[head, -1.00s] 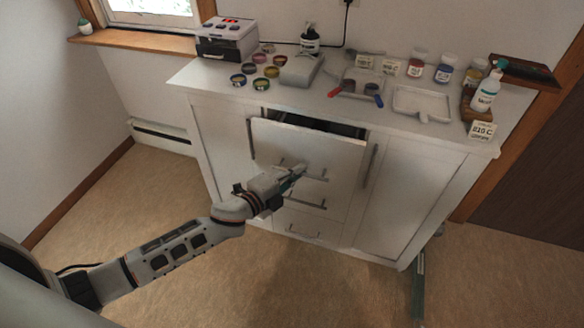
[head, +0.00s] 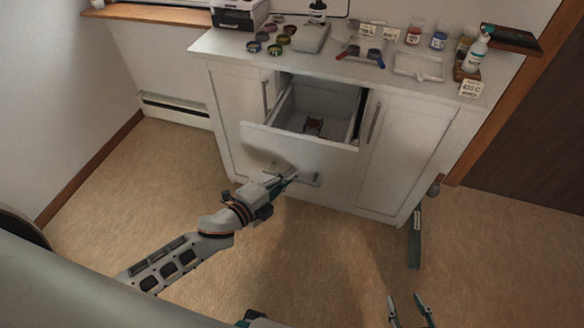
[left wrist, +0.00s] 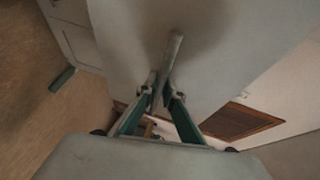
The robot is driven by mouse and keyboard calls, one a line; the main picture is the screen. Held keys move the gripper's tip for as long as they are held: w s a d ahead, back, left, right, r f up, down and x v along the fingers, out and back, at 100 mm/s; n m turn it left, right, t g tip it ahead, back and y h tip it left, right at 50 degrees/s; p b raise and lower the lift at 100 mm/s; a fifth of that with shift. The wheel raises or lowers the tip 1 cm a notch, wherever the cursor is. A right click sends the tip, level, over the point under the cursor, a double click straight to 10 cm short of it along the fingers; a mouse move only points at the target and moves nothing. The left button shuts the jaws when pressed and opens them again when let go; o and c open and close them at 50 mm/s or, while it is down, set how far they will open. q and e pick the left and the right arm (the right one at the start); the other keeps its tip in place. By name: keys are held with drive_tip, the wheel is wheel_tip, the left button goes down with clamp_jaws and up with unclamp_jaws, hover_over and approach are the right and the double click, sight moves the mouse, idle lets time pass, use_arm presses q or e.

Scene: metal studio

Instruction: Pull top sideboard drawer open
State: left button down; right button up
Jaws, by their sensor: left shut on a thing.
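The white sideboard (head: 410,140) has its top drawer (head: 320,158) pulled well out, and I can see into it from above. The bar handle (head: 308,181) is on the drawer's front. My left gripper (head: 288,176) is shut on this handle. In the left wrist view the handle (left wrist: 174,55) runs between the fingers against the pale drawer front (left wrist: 230,50). Part of the handle is hidden by the fingers. My right gripper (head: 408,308) shows at the bottom edge, its fingers apart and empty, away from the sideboard.
The sideboard top holds round tins (head: 275,50), a grey tray (head: 417,68), jars and a spray bottle (head: 476,52).

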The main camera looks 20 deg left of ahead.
use_arm(q)
drive_tip(key=shift+s, duration=0.9)
use_arm(e)
drive_tip(key=shift+w+r, duration=0.2)
drive_tip(key=shift+w, duration=0.15)
use_arm(q)
drive_tip(key=c, duration=2.4)
unclamp_jaws()
drive_tip(key=shift+a, duration=0.1)
drive_tip(key=shift+c, duration=0.2)
use_arm(e)
drive_tip(key=shift+s+a, duration=0.1)
drive_tip(key=shift+s, duration=0.05)
use_arm(q)
drive_tip(key=v, duration=1.2)
